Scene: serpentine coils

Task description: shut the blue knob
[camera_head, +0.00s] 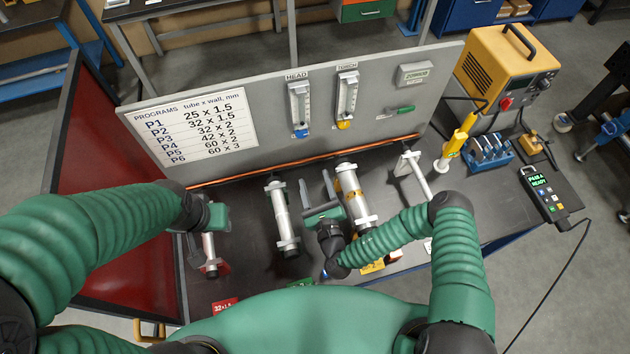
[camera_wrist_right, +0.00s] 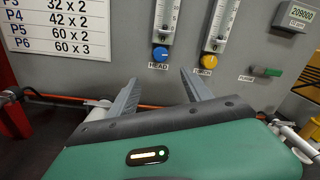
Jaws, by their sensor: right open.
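The blue knob (camera_head: 301,132) sits at the foot of the HEAD flow tube (camera_head: 299,103) on the upright grey panel. In the right wrist view the blue knob (camera_wrist_right: 160,53) shows just above the HEAD label. My right gripper (camera_head: 315,179) is open and empty, below the knob and apart from it. In the right wrist view its two fingers (camera_wrist_right: 159,77) point toward the panel, with the knob between and beyond their tips. My left gripper (camera_head: 215,215) is over the left end of the bench; its fingers are not clear.
A TORCH flow tube (camera_head: 346,96) with a yellow knob (camera_head: 344,125) stands right of the HEAD tube. A green handle (camera_head: 401,110) is further right. A copper tube (camera_head: 300,163) runs along the panel's foot. Metal tubes on stands (camera_head: 281,215) and (camera_head: 353,195) flank my right gripper.

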